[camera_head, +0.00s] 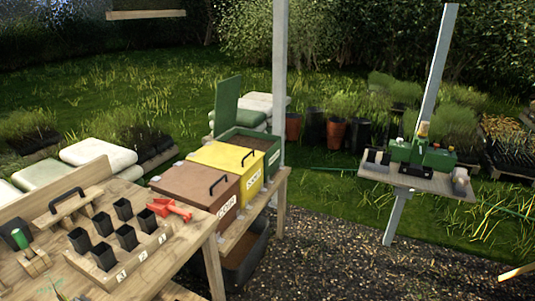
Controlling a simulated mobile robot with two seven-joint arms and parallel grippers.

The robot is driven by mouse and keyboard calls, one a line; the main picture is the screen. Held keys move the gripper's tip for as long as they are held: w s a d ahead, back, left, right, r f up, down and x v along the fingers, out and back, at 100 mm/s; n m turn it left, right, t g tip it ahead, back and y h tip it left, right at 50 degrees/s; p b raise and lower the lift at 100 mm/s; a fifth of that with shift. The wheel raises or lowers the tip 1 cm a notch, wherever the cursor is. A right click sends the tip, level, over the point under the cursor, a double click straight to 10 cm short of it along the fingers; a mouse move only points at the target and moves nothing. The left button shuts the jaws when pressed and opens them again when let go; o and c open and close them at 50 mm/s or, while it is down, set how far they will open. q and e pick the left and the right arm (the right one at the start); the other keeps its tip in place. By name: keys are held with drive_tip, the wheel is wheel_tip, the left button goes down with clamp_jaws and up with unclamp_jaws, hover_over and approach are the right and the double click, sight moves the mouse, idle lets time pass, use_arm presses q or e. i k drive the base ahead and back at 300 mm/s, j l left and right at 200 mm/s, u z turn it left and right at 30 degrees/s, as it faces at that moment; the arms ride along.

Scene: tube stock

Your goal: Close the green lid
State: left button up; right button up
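The green lid (228,107) stands upright, open, at the back left of the green box (272,142). The green box is open on top and shows dark brown contents. It sits at the far end of a low wooden bench, behind the yellow box (246,180) and the brown box (223,216), whose lids are shut. Neither of my grippers can be made out in this view.
A wooden table (205,232) at front left holds a tray of black pots (123,208) and a red tool (170,208). A white post (280,80) rises beside the green box. Gravel ground (350,245) to the right is open.

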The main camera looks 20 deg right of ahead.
sight(227, 90)
drive_tip(key=i+l, duration=0.2)
drive_tip(key=l, duration=0.2)
drive_tip(key=i+l, duration=0.2)
drive_tip(key=l, duration=0.2)
drive_tip(key=i+l, duration=0.2)
drive_tip(key=l, duration=0.2)
drive_tip(key=i+l+z, duration=0.1)
drive_tip(key=l, duration=0.35)
drive_tip(key=i+l, duration=0.6)
